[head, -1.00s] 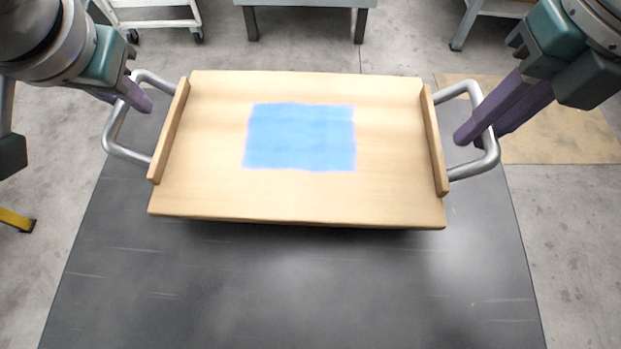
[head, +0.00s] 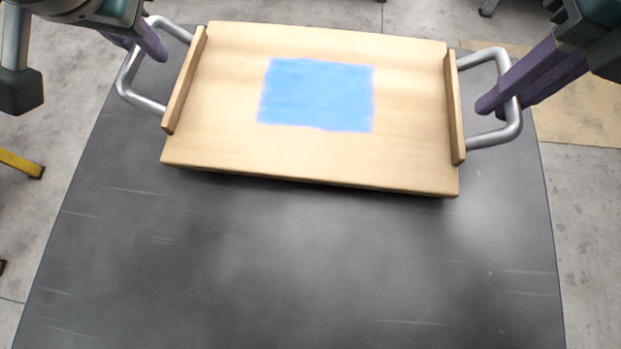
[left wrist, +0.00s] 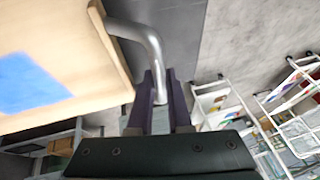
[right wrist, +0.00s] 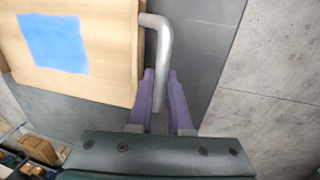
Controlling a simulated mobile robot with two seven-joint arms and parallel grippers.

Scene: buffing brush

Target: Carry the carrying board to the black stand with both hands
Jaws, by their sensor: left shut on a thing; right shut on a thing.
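The carrying board (head: 300,150) is a light wooden board with a blue patch (head: 317,95) and a grey metal handle at each end. It is over the far part of a dark surface, slightly tilted in the head view. My left gripper (head: 150,45) is shut on the left handle (head: 135,95); its purple fingers close around the bar in the left wrist view (left wrist: 160,95). My right gripper (head: 495,105) is shut on the right handle (head: 490,140), also seen between the fingers in the right wrist view (right wrist: 160,95). I cannot identify a separate black stand.
The dark grey surface (head: 300,270) is clear in front of the board. A tan floor patch (head: 585,110) lies at the right. A yellow leg (head: 20,163) shows at the left edge. Shelves with goods (left wrist: 285,115) stand beyond the left gripper.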

